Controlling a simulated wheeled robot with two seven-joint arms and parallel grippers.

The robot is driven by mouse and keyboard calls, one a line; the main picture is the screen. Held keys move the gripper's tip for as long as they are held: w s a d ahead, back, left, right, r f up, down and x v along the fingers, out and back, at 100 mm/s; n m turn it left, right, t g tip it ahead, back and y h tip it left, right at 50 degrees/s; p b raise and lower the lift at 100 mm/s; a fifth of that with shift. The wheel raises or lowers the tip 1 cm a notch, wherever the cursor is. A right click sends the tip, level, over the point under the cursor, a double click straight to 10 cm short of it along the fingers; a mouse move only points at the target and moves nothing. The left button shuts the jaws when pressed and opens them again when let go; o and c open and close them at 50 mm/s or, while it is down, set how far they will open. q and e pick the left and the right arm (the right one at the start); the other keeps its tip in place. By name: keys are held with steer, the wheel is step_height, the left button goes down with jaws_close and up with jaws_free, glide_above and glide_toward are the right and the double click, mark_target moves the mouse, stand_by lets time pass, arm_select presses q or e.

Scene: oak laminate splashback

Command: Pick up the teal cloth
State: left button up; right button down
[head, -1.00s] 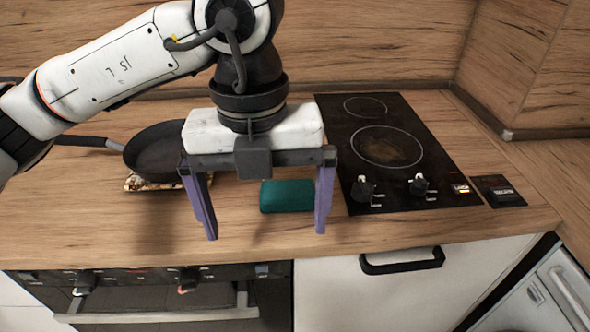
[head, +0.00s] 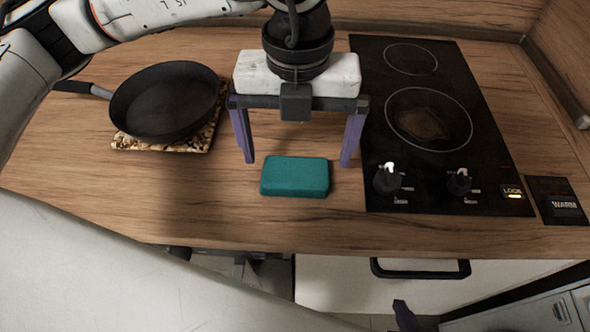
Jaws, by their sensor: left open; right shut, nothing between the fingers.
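The teal cloth (head: 295,177) lies as a thick, block-like folded pad on the wooden counter, left of the black hob. My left gripper (head: 298,162) comes in from the upper left and is open, with its two purple fingers wide apart. The fingertips appear near the cloth's far edge, one toward each side. Nothing is between the fingers, and I cannot tell their exact height above the counter. Only a purple finger of my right gripper (head: 403,315) shows at the bottom edge, below the counter's front. It is shut and empty.
A dark frying pan (head: 165,101) rests on a patterned mat (head: 208,138) at the left. The black hob (head: 485,140) with knobs is close to the cloth's right. A white cabinet front with a black handle (head: 420,270) is below the counter. Bare counter lies left of the cloth.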

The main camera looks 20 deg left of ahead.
mark_target(294, 170)
arm_select(q)
steer(key=f, duration=0.4)
steer(key=shift+s+a+f+p, duration=0.1)
steer(key=shift+a+f+p, duration=0.1)
steer(key=shift+p, duration=0.1)
steer(key=shift+c, duration=0.4)
steer(key=c, duration=0.9)
steer(key=shift+o, duration=0.2)
steer(key=shift+r, duration=0.1)
step_height(294, 170, up, 10)
steer(key=shift+b, duration=0.4)
